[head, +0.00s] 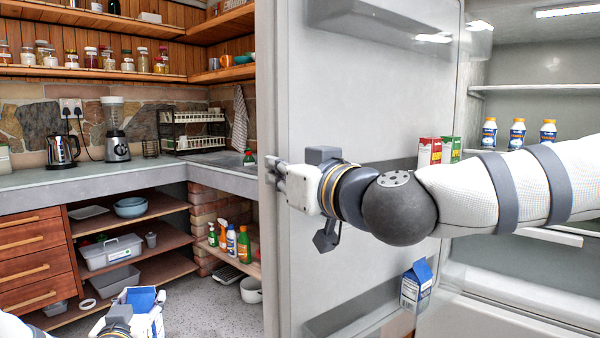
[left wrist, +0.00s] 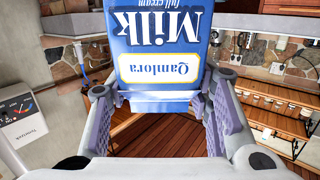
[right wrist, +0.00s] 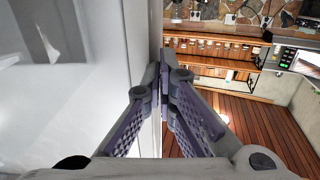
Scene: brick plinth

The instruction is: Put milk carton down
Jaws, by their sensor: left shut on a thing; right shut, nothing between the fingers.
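My left gripper (head: 122,318) is low at the left of the head view, shut on a blue and white milk carton (head: 150,304). In the left wrist view the carton (left wrist: 160,50) sits between the fingers, its "Milk" label upside down in the picture. What lies directly under the carton is hidden. My right gripper (head: 276,170) is shut and empty at the outer edge of the open fridge door (head: 365,80). In the right wrist view its closed fingertips (right wrist: 164,75) are close beside the door edge; I cannot tell whether they touch.
The open fridge (head: 540,65) is at the right, with several bottles (head: 518,133) on a shelf. A red carton (head: 428,152) is by the door, and another blue and white carton (head: 416,286) is lower down. A counter (head: 110,172) runs along the left, above shelves and drawers.

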